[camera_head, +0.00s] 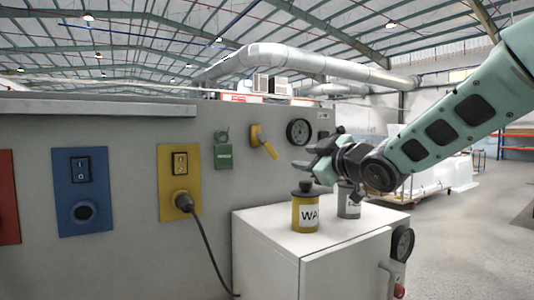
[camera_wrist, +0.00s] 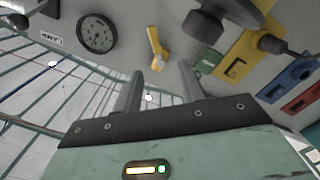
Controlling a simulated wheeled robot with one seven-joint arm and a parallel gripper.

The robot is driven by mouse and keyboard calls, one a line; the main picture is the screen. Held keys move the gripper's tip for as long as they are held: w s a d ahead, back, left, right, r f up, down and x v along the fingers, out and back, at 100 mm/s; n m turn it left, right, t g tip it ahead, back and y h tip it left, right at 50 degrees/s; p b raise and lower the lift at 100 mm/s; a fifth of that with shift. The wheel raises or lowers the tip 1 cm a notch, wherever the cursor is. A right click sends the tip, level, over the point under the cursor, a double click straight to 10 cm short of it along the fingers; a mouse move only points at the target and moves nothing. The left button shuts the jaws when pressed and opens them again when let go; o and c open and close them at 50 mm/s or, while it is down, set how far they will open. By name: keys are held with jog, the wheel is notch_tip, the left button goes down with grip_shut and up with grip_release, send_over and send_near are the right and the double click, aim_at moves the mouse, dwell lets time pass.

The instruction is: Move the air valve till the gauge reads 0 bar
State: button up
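The air valve is a yellow lever (camera_head: 264,141) on the grey wall panel, tilted, with its free end down to the right. It also shows in the wrist view (camera_wrist: 157,48), ahead of my fingers. The round dark gauge (camera_head: 299,132) is right of the valve; in the wrist view the gauge (camera_wrist: 97,34) is at upper left. Its needle is too small to read surely. My gripper (camera_head: 310,157) is in front of the panel, below the gauge and right of the lever. In the wrist view my gripper (camera_wrist: 158,82) has two spread fingers with nothing between them, apart from the lever.
A yellow can (camera_head: 305,211) with a dark lid and a grey can (camera_head: 348,202) stand on the white cabinet (camera_head: 300,262) below my gripper. A green box (camera_head: 223,156) is left of the valve. A plugged-in cable (camera_head: 205,240) hangs from the yellow socket panel (camera_head: 178,165).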

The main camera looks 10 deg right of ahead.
aim_at(271, 149)
jog(key=shift+w+d+r, duration=0.25)
jog(key=shift+w+r, duration=0.05)
jog(key=shift+r, duration=0.15)
jog(key=shift+w+a, duration=0.1)
jog(key=shift+w, duration=0.15)
jog(key=p+x, duration=0.1)
jog(key=x, duration=0.4)
jog(key=p+x, duration=0.1)
jog(key=x, duration=0.4)
jog(key=p+x, duration=0.1)
jog(key=x, duration=0.4)
jog(key=shift+a+r+p, duration=0.1)
jog(key=shift+r+p, duration=0.25)
jog(key=shift+p, duration=0.05)
jog(key=shift+x, duration=0.8)
jog(key=shift+f, duration=0.1)
grip_shut()
